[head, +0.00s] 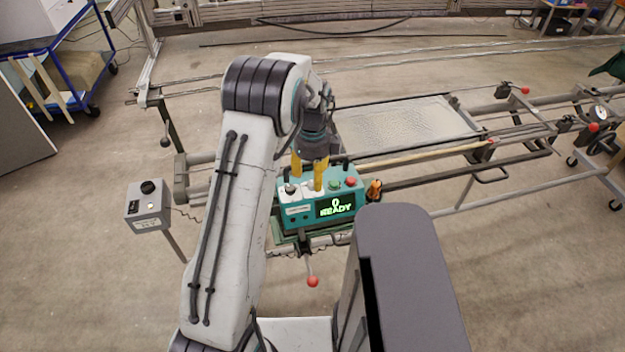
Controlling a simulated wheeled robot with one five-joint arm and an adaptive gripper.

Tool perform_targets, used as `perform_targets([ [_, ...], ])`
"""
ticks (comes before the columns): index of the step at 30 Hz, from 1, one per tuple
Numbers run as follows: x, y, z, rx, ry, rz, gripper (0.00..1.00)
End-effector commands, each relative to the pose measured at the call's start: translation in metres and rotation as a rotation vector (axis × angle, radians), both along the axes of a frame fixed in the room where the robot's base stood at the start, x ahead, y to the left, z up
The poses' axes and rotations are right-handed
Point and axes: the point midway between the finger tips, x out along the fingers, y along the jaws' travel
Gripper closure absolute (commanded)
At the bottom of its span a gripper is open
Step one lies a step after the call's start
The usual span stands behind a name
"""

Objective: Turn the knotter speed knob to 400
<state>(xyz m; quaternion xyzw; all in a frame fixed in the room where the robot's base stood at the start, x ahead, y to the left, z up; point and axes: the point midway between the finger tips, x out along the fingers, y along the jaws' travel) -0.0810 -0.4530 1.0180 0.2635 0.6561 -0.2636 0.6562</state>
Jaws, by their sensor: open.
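A teal knotter unit (292,216) has a dark screen (335,205) with green text reading "0" and "READY". A dark knob (291,188) with a pale surround is on its top left, partly behind the yellow fingers. No scale or pointer on the knob is legible.
A grey control box (148,206) with a black knob stands on a post at left. A red-tipped lever (313,281) hangs below the unit. The metal frame (520,150) with rails extends right. An orange-and-black object (375,189) is just right of the unit. Floor in front is partly clear.

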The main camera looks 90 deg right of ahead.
Motion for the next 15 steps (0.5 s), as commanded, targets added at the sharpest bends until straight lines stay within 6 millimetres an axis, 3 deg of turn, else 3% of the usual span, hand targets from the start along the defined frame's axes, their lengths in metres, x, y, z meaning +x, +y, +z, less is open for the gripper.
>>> perform_targets([
  [7,0.0,0.001,-0.023,0.002,-0.001,0.001,0.48],
  [15,0.0,0.0,-0.031,0.0,0.0,0.001,0.48],
])
